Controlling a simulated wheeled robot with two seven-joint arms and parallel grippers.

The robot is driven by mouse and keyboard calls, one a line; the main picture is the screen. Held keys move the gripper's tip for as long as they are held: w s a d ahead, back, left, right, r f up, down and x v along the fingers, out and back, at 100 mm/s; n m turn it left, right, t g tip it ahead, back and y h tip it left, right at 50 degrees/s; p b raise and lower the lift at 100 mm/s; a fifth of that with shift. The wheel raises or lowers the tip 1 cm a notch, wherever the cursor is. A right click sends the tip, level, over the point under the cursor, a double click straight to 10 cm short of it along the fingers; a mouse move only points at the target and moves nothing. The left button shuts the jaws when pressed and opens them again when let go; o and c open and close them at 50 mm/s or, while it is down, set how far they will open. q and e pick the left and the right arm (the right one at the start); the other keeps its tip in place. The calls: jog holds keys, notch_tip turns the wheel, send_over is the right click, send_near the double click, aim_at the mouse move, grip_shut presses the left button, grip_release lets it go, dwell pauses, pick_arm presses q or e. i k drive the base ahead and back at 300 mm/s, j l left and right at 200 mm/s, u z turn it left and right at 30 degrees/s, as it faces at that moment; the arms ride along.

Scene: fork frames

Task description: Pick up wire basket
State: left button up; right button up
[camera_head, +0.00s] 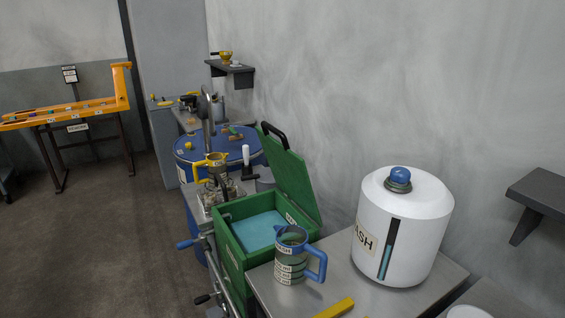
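I cannot make out a wire basket anywhere in the head view. A green box (235,263) with its lid (288,170) raised stands at the centre, with a flat light-blue surface (258,231) inside. A small metal fixture (208,200) stands just left of the box, but its details are too small to tell. Neither of my grippers shows in the view.
A blue-handled jug (291,262) and a large white tank (402,228) stand on a metal bench (262,292) at the right. A blue drum (190,172) stands behind the box. An orange frame table (85,112) is at the far left. The floor (110,240) there is clear.

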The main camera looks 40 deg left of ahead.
aim_at(217, 178)
jog(key=u, duration=1.65)
